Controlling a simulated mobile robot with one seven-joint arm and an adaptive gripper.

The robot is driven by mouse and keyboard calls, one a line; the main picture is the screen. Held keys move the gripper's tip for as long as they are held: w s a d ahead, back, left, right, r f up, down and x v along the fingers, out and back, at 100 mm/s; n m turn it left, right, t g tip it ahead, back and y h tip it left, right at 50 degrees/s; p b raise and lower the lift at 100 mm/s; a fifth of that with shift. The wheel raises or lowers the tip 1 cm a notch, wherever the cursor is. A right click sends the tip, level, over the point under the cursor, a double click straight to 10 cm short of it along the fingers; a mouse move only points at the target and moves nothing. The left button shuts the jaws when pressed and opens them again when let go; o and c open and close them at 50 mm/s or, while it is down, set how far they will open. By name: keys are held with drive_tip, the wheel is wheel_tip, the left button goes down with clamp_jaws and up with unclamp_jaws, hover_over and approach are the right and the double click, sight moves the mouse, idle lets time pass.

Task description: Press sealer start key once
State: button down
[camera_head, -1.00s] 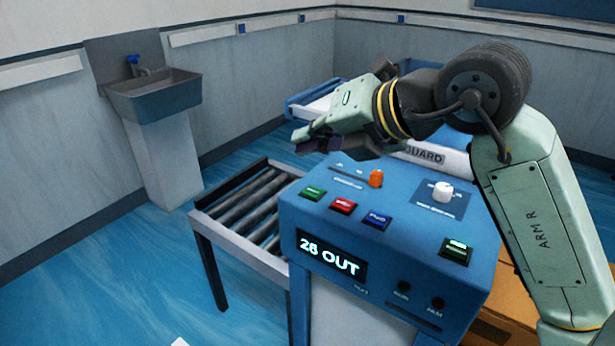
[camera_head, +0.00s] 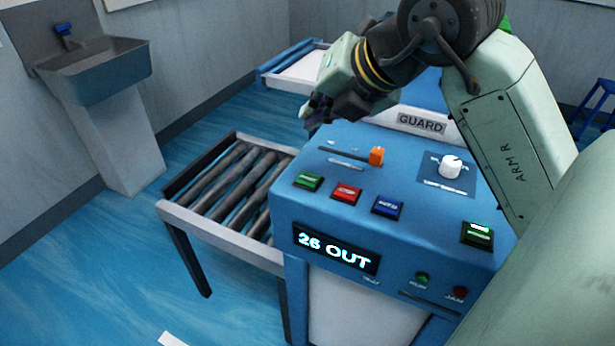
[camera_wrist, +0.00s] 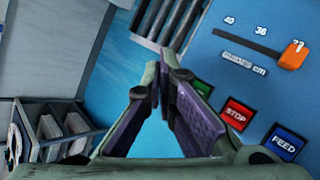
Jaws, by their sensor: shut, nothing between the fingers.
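The blue sealer (camera_head: 400,225) has a sloped key panel. At its left is a green key (camera_head: 308,181) with a label too small to read, beside a red STOP key (camera_head: 346,193) and a blue FEED key (camera_head: 387,207). A separate green key (camera_head: 477,234) sits at the right. My gripper (camera_head: 314,114) is shut and empty, above and behind the panel's far left corner, apart from the keys. In the wrist view its purple-padded fingers (camera_wrist: 160,80) partly hide the left green key (camera_wrist: 199,89); STOP (camera_wrist: 236,114) and FEED (camera_wrist: 285,142) show clearly.
An orange slider (camera_head: 376,156) and white knob (camera_head: 450,167) stand up from the panel. The GUARD cover (camera_head: 421,124) is behind them. A roller conveyor (camera_head: 235,190) joins at left. The display (camera_head: 336,249) reads "26 OUT". A sink (camera_head: 92,72) stands far left.

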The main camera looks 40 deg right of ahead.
drive_tip(key=b, duration=0.5)
hover_over(313, 177)
wheel_tip(313, 177, down, 8)
drive_tip(key=shift+r, duration=0.15)
drive_tip(key=shift+f+b, duration=0.4)
drive_tip(key=shift+b, duration=0.05)
drive_tip(key=shift+f, duration=0.15)
idle(0.6)
drive_tip(key=shift+f+b, duration=0.3)
drive_tip(key=shift+b, duration=0.4)
